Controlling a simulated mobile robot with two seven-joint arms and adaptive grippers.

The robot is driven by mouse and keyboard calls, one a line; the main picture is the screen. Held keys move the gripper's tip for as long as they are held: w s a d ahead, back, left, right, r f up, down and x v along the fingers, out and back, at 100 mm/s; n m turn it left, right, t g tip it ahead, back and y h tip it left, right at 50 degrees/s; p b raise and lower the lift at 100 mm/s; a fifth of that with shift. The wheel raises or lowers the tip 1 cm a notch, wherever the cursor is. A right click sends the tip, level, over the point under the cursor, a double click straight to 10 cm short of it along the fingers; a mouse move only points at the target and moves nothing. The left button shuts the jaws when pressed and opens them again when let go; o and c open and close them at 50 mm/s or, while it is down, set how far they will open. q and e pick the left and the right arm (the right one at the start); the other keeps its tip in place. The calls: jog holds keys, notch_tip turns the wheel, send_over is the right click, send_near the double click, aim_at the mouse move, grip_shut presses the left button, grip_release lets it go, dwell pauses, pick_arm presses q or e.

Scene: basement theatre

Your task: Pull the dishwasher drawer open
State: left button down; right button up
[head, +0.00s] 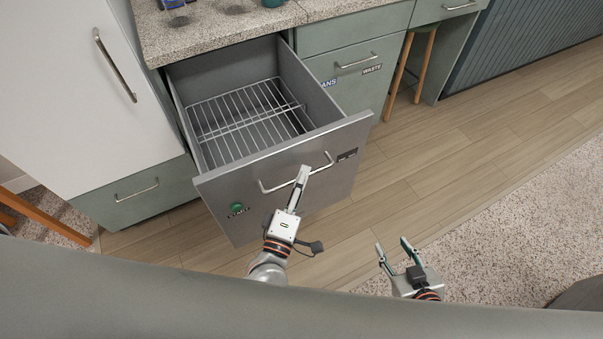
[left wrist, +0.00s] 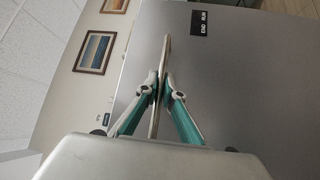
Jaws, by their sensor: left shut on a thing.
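The dishwasher drawer (head: 283,180) stands pulled out from under the counter, and a wire rack (head: 244,118) shows inside it. Its grey front carries a bar handle (head: 276,188), a green START button (head: 238,208) and a dark label (head: 347,155). My left gripper (head: 303,173) is at the right part of the handle. In the left wrist view its two fingers (left wrist: 162,90) are closed on the handle bar (left wrist: 155,112), with the drawer front (left wrist: 240,85) behind. My right gripper (head: 396,252) is open and empty above the floor, to the right of the drawer.
A granite counter (head: 225,30) is above the drawer. A tall white door (head: 75,90) with a handle stands at left, and a green waste cabinet (head: 352,75) at right. A wooden stool (head: 425,48) is beyond it. Wood floor (head: 440,140) is clear at right.

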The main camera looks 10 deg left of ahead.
pick_arm(q)
jog(key=c, duration=2.3)
grip_release()
jog(key=shift+o, duration=0.7)
jog(key=v, duration=1.2)
jog(key=shift+s, duration=0.1)
